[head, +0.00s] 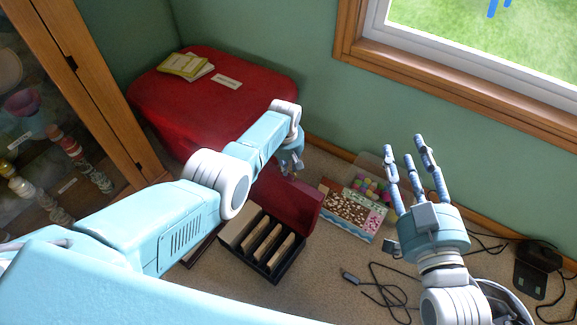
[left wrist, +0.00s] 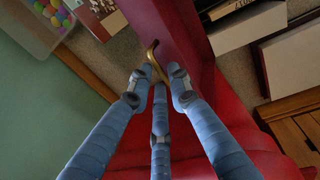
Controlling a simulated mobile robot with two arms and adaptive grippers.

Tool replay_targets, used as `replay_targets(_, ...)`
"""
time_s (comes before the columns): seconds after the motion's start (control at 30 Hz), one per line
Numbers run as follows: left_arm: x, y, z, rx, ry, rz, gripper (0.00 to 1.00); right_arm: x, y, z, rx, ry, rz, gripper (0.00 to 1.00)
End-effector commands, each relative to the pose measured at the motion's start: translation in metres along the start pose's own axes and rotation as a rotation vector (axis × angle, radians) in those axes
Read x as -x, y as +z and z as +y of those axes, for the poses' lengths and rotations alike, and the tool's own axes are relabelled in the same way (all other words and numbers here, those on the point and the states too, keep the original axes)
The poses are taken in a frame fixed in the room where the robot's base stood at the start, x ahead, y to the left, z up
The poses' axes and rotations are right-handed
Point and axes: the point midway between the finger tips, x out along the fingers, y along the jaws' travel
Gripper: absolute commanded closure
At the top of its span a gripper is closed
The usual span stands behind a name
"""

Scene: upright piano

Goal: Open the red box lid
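A large red box (head: 205,105) stands in the corner in the head view, with a smooth rounded top that looks shut. In the left wrist view a red panel (left wrist: 172,28) carries a curved gold handle (left wrist: 153,58); more red surface lies below it. My left gripper (head: 291,163) is at the box's right side in the head view, partly hidden by my arm. In the left wrist view its three fingers (left wrist: 160,88) are spread around the handle's lower end; firm contact cannot be told. My right gripper (head: 407,150) is open and empty, fingers up, right of the box.
Booklets (head: 187,66) and a white label (head: 227,81) lie on the red top. A black slotted tray (head: 268,270), a patterned box (head: 349,213) and a bin of coloured balls (head: 371,180) are on the floor. Cables (head: 385,284) lie at right. A glass cabinet (head: 107,92) stands left.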

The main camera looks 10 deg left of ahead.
Motion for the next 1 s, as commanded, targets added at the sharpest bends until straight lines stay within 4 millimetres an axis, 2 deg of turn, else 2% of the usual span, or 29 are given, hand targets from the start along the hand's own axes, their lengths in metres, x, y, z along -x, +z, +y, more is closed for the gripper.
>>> replay_targets(0.37,0.000,0.001,-0.001,-0.001,-0.001,-0.001,0.69,0.000,0.002,0.001,0.001,0.001,-0.007,0.60)
replay_targets(0.57,0.008,0.001,0.001,-0.001,0.001,-0.001,0.69,0.000,0.002,0.001,0.001,0.001,-0.005,0.60)
replay_targets(0.77,0.028,0.000,0.000,-0.001,0.002,0.000,0.69,0.000,0.001,0.000,0.000,0.000,-0.004,0.60)
replay_targets(1.0,0.066,0.000,0.000,-0.001,0.003,0.000,0.69,0.000,0.001,0.000,0.000,0.000,-0.003,0.60)
